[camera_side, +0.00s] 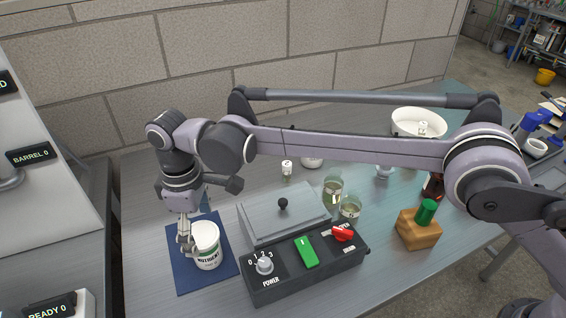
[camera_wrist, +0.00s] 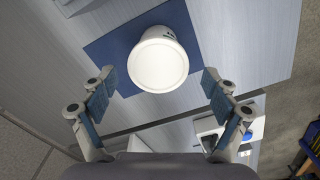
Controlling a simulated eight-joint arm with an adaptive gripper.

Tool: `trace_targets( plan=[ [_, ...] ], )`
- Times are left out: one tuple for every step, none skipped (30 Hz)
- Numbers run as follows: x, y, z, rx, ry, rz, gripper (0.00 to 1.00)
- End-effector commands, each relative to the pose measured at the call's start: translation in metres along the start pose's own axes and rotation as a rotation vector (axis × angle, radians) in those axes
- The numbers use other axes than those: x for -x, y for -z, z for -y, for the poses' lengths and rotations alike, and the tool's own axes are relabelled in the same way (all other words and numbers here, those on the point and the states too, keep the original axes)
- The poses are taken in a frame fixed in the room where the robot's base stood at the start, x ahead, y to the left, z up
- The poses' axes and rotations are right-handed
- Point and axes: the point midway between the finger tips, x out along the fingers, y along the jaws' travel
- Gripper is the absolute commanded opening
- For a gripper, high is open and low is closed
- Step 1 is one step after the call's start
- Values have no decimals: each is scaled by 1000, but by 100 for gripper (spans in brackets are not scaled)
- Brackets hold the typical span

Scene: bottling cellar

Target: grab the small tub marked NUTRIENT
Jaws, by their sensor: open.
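The small white tub marked NUTRIENT (camera_side: 208,251) stands upright on a dark blue mat (camera_side: 186,282) at the left of the bench. Its round white lid faces the wrist camera (camera_wrist: 158,62), and the mat shows around it there (camera_wrist: 108,48). My gripper (camera_side: 186,240) points down right beside the tub in the side view. In the wrist view my gripper (camera_wrist: 158,92) has its two blue-padded fingers wide apart, with the tub's lid ahead of and between their lines. Nothing is held. From these views I cannot tell whether a finger touches the tub.
A grey control box (camera_side: 305,265) with a knob, green switch and red lever stands close right of the mat. Glass jars (camera_side: 333,190), a wooden block (camera_side: 418,230) with a green top, and a white bowl (camera_side: 418,122) stand farther right. A wall runs behind.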

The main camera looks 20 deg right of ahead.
Motion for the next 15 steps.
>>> trace_targets(
  plan=[
    [-7, 0, 0, -1, 0, 0, 87],
    [-10, 0, 0, -1, 0, 0, 87],
    [-14, 0, 0, -1, 0, -1, 87],
    [-16, 0, 0, -1, 0, -1, 87],
    [-18, 0, 0, -1, 0, -1, 87],
    [-20, 0, -1, -1, 0, -1, 87],
    [-21, 0, -1, -2, 0, -1, 87],
    [-23, 0, -1, -2, 0, -1, 87],
    [-26, 0, -1, -2, 0, -1, 87],
    [-29, 0, -1, -2, 0, -1, 87],
    [-33, 0, -1, -2, 0, -1, 87],
    [-39, 1, -2, -2, 0, -1, 87],
    [-43, 1, -2, -2, 0, -1, 87],
    [-48, 1, -2, -2, 0, -1, 87],
    [-53, 1, -2, -2, 0, -1, 87]
  ],
)
